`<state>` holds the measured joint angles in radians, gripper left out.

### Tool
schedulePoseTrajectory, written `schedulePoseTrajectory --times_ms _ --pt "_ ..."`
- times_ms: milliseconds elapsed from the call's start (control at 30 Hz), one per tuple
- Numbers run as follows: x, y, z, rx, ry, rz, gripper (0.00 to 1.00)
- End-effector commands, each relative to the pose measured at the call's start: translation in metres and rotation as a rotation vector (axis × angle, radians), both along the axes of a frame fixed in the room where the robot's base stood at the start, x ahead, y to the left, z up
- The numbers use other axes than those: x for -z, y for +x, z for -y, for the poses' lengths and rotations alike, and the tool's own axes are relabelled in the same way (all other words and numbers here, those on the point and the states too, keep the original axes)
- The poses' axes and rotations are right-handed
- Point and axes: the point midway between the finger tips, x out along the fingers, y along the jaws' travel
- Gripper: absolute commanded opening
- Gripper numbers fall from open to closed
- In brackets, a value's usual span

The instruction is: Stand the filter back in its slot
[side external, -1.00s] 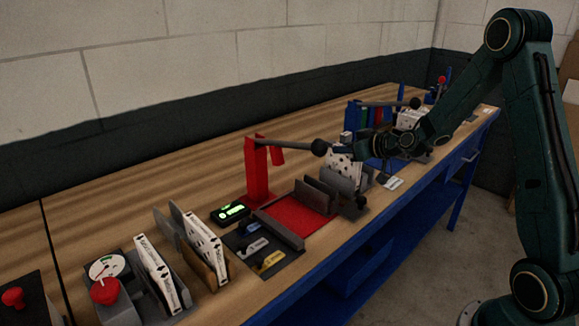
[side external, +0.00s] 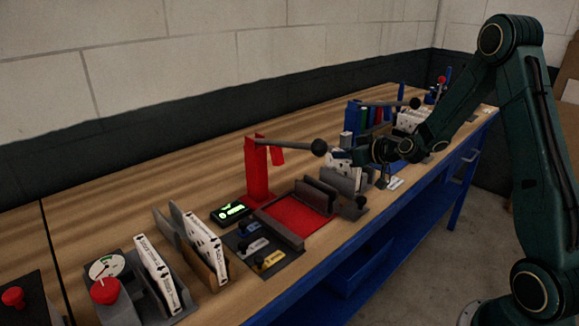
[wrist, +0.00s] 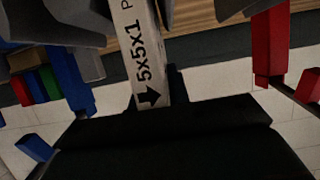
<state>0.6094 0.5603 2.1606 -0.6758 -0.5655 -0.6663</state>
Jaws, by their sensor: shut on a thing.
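My gripper (side external: 350,157) is shut on a white filter (side external: 334,162). In the wrist view the filter's edge (wrist: 143,55) shows black "5x5x1" print and an arrow, running up from between my dark jaws (wrist: 155,100). In the side view the filter is at a grey holder (side external: 346,179), partly hidden by my gripper and the holder's walls. I cannot tell whether the filter is seated in a slot or still above it.
A red clamp post (side external: 257,170) with a dark-knobbed lever stands to the left. A red pad (side external: 296,214) lies between grey walls. More white filters (side external: 204,243) stand in a near rack, with a gauge (side external: 106,267) beside them. Colored files (side external: 372,118) stand behind.

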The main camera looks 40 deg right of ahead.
Motion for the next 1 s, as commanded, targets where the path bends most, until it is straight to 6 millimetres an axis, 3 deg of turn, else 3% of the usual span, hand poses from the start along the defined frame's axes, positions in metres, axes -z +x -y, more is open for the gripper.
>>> schedulePoseTrajectory --times_ms 67,100,200,667,1000 --pt "0.000 0.000 0.000 0.000 0.000 0.000 0.00" --pt "0.000 0.000 0.000 0.000 0.000 0.000 0.25" --pt "0.000 0.000 0.000 0.000 0.000 0.000 0.43" --pt "-0.002 -0.004 0.000 0.000 0.000 0.001 0.43" --pt "-0.017 -0.039 0.001 0.003 0.000 0.001 0.43"
